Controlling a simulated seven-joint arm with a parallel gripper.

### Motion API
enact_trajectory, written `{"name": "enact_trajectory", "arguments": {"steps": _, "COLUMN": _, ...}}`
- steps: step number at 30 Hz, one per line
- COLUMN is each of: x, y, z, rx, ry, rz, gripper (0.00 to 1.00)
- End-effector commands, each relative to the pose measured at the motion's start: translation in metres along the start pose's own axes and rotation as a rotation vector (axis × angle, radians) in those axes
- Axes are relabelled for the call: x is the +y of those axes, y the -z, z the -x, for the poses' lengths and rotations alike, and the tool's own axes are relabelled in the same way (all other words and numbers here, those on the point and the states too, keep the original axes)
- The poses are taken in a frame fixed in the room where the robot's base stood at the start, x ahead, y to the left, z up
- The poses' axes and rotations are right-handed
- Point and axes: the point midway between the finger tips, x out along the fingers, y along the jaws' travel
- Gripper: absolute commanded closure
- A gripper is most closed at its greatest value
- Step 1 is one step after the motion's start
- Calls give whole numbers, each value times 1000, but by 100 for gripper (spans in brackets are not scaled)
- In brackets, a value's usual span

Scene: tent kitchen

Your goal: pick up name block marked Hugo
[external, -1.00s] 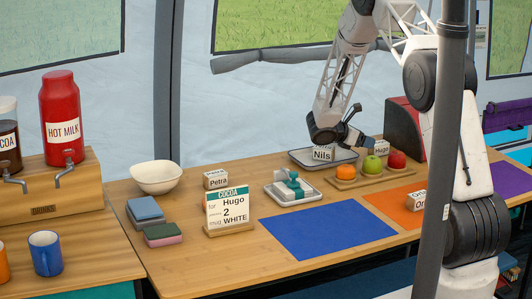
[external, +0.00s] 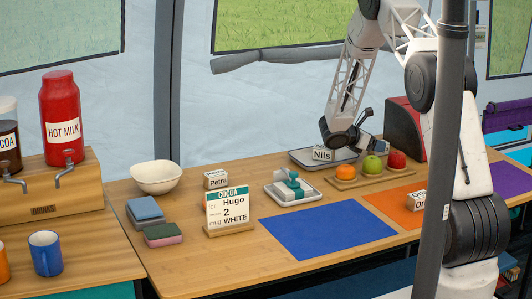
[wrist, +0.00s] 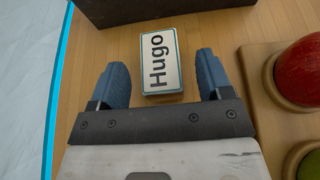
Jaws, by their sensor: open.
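The white name block marked Hugo (wrist: 160,62) lies on the wooden table in the wrist view, its label facing up at the camera. My gripper (wrist: 159,72) is open, with one blue-grey finger on each side of the block and a gap at both sides. The block's near part lies between the fingers and its far part reaches past the fingertips. In the external view my gripper (external: 358,135) is over the back of the table, behind the fruit, and hides the Hugo block.
A fruit board (external: 345,183) with an orange, green apple and red apple (wrist: 303,70) is right of the gripper in the wrist view. A dark box (wrist: 120,10) stands beyond the block. Name blocks Nils (external: 322,154) and Petra (external: 216,181) stand farther left. A Hugo order card (external: 230,212) is at front.

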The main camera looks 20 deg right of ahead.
Motion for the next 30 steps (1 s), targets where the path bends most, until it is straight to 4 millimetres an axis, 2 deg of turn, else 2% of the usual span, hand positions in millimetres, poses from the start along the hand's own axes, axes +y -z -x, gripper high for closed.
{"name": "enact_trajectory", "arguments": {"steps": 15, "x": 0, "y": 0, "z": 0, "rx": 0, "ry": 0, "rz": 0, "gripper": 29}}
{"name": "enact_trajectory", "arguments": {"steps": 25, "x": 0, "y": 0, "z": 0, "rx": 0, "ry": 0, "rz": 0, "gripper": 80}}
{"name": "enact_trajectory", "arguments": {"steps": 30, "x": 0, "y": 0, "z": 0, "rx": 0, "ry": 0, "rz": 0, "gripper": 82}}
